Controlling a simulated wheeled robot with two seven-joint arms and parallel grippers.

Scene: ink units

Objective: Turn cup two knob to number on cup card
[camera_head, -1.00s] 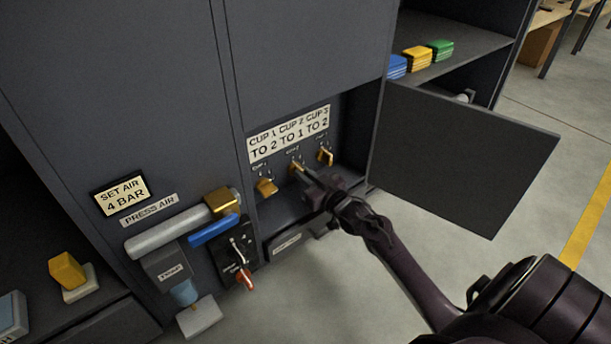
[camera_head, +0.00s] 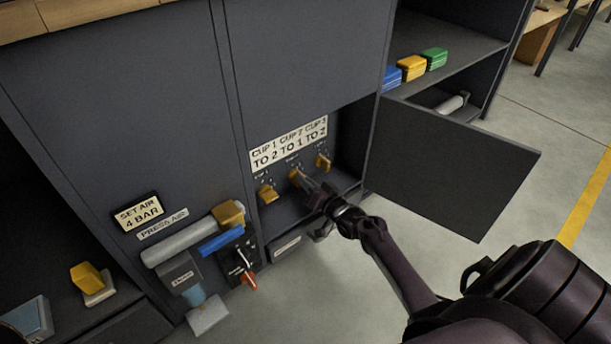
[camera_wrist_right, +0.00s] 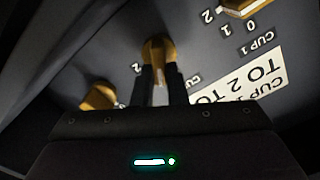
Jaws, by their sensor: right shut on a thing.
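The cup card (camera_head: 289,143) reads CUP 1 TO 2, CUP 2 TO 1, CUP 3 TO 2; part of it shows upside down in the wrist view (camera_wrist_right: 248,82). Below it sit three yellow knobs. My right gripper (camera_head: 303,182) is shut on the middle one, the cup two knob (camera_head: 294,175), which shows between the fingers in the wrist view (camera_wrist_right: 159,50). Its scale is mostly hidden by the gripper. The cup one knob (camera_head: 267,194) is to its left and the cup three knob (camera_head: 323,161) to its right. My left gripper is not in view.
An open grey door (camera_head: 455,165) stands to the right of the recess. A press unit with a grey cylinder (camera_head: 185,243), blue bar and red-tipped lever (camera_head: 249,281) is to the left. Blue, yellow and green blocks (camera_head: 412,68) lie on a shelf.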

